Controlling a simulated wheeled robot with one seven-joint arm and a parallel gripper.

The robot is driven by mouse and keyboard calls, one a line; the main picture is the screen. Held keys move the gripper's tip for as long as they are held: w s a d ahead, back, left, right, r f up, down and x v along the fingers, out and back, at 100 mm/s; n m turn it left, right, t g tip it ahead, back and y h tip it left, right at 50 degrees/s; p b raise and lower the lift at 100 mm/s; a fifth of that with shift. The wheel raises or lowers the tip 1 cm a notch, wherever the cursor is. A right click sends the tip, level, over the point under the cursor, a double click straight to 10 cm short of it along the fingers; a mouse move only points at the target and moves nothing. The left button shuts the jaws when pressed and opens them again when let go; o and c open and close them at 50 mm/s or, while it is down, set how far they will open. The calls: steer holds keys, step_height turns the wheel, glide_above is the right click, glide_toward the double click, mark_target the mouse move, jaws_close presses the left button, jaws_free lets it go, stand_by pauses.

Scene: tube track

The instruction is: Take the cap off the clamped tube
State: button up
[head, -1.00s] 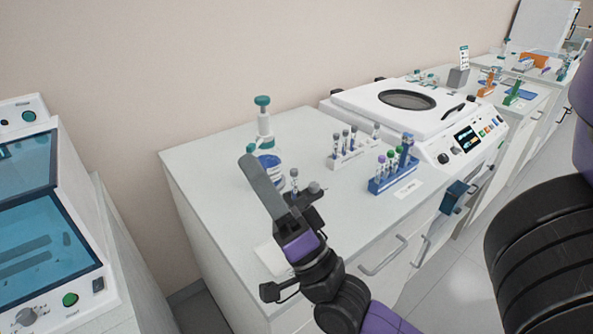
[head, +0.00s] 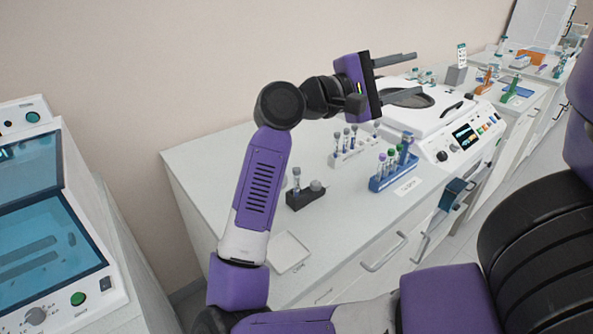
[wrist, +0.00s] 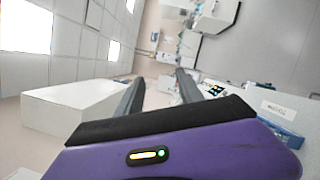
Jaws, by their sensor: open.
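The clamped tube (head: 297,178) stands upright in a small black clamp block (head: 306,196) on the white bench, in the head view. A grey cap (head: 297,170) is on its top. My gripper (head: 414,75) is raised high in the head view, up and to the right of the tube and well apart from it. Its fingers point right and are open, with nothing between them. In the wrist view the open fingers (wrist: 157,92) also show, empty. I cannot make out the clamped tube in the wrist view.
A white rack (head: 352,156) and a blue rack (head: 380,184) with several capped tubes stand right of the clamp. A white centrifuge (head: 440,128) is behind them. A flat white tray (head: 287,254) lies near the bench's front edge. My arm crosses the bench's left part.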

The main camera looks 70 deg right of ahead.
step_height(320, 180, down, 6)
steer(key=d+r+m+t+y, duration=0.1)
steer(key=d+m+t+y, duration=0.1)
steer(key=m+t+y, duration=0.8)
steer(key=m+t, duration=0.1)
steer(key=t, duration=0.4)
glide_toward(296, 169)
steer(key=f, duration=0.1)
steer(key=shift+n, duration=0.3)
steer(key=p+x, duration=0.2)
steer(key=x, duration=0.3)
steer(key=shift+d+f, duration=0.3)
steer(key=shift+f, duration=0.05)
steer(key=shift+d+f, duration=0.15)
steer(key=shift+f, duration=0.4)
jaws_close()
